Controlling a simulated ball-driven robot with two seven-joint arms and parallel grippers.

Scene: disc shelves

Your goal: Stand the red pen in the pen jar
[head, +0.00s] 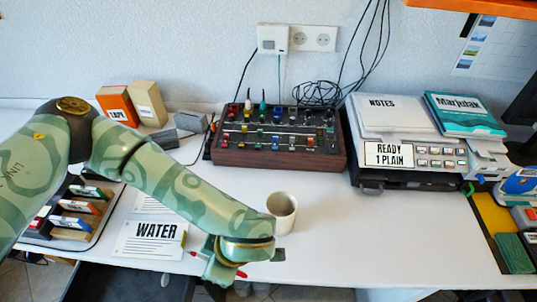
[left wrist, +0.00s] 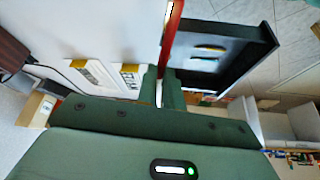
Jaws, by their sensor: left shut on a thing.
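The pen jar (head: 283,211) is a cream-coloured cup standing upright near the front middle of the table in the head view. My left gripper (head: 222,268) is at the table's front edge, left of the jar and nearer to me. It is shut on the red pen (head: 241,274), of which only small red ends show past the gripper in the head view. In the left wrist view the red pen (left wrist: 172,28) sticks out beyond the closed fingers (left wrist: 161,88). The pen is apart from the jar. My right gripper is in neither view.
A WATER card (head: 155,236) lies left of my left gripper, near a rack (head: 97,234) of discs. A mixer (head: 278,140) with coloured knobs stands behind the jar. A printer (head: 412,150) stands at the back right. The table right of the jar is clear.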

